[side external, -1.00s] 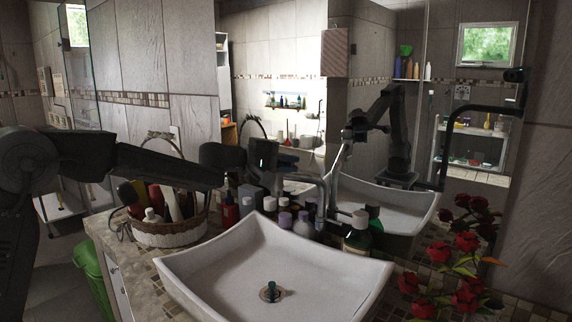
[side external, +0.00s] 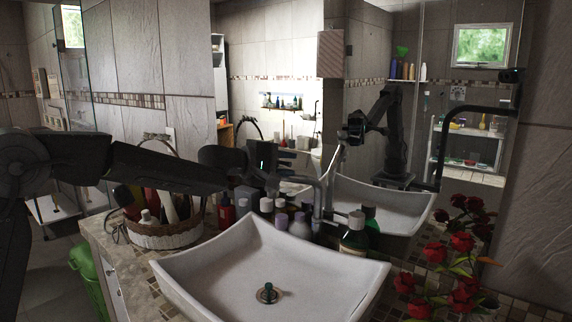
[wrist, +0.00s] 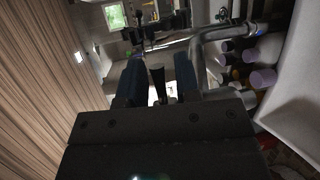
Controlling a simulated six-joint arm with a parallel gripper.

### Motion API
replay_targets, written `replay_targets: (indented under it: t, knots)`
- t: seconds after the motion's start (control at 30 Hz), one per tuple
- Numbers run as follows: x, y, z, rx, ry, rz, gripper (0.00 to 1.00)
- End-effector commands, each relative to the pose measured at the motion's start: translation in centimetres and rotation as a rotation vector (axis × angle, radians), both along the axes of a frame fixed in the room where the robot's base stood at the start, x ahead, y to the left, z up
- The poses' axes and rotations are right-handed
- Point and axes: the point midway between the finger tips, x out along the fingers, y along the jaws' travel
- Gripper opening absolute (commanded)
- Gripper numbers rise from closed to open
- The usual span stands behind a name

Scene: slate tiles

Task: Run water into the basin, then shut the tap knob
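The white basin (side external: 210,270) stands on the counter, with a drain plug (side external: 267,293) in its bare bottom. No water stream shows. The grey metal tap (side external: 318,200) rises behind the basin; its pipe crosses the upper middle of the wrist view (wrist: 205,50). My gripper (side external: 288,163) is level with the tap's top, just left of it, above the bottles. In the wrist view my gripper's two fingers (wrist: 158,75) are apart, with a dark upright piece between them. I cannot tell whether this is the tap knob or whether the fingers touch it. The knob is not clear in the side view.
A wicker basket (side external: 165,235) is at left. Red flowers (side external: 461,243) stand at right. A large mirror (side external: 270,60) closes off the back.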

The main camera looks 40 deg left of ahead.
Motion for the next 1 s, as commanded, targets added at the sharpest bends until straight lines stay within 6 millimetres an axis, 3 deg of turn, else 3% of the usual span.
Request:
replay_targets:
  t: [0.27, 0.43, 1.0]
  knots:
    - [0.0, -0.1, 0.0, 0.0, -0.001, -0.002, 0.36]
    - [-1.1, 0.4, 0.4, 0.0, -0.004, -0.002, 0.36]
    - [-11.3, 4.6, 2.3, 0.0, -0.002, 0.001, 0.36]
